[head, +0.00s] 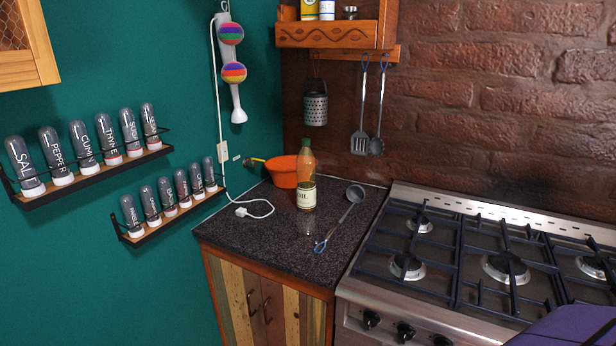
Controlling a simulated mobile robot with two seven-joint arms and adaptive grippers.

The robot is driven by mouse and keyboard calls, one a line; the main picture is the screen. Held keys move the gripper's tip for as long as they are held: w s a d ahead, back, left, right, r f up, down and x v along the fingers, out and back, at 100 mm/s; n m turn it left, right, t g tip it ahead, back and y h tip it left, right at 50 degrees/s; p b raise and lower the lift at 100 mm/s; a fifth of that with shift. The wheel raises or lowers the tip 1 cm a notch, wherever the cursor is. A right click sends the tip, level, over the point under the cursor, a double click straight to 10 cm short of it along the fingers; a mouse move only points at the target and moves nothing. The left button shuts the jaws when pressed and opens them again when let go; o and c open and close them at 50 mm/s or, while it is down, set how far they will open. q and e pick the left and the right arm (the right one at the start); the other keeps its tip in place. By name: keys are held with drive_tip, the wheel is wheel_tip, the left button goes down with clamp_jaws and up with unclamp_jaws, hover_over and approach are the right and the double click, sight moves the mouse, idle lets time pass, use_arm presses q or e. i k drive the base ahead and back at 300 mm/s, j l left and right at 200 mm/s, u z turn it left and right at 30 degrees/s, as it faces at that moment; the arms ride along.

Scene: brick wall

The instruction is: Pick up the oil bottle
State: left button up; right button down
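The oil bottle (306,181) stands upright on the dark speckled counter (270,237) in the corner, left of the stove. It is orange-brown with a green cap and a pale label reading "OIL". An orange bowl (281,172) sits just behind it to the left and is partly covered by it. A ladle (341,215) lies on the counter to the right of the bottle. Neither of my grippers shows in the head view.
A gas stove (480,265) with black grates adjoins the counter on the right. A white cable with a plug (242,212) lies left of the bottle. Spice racks (95,173) hang on the green wall. A grater (316,108) and utensils (360,140) hang above the counter. The counter's front is clear.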

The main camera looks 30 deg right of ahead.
sight(305, 162)
drive_tip(key=z, duration=1)
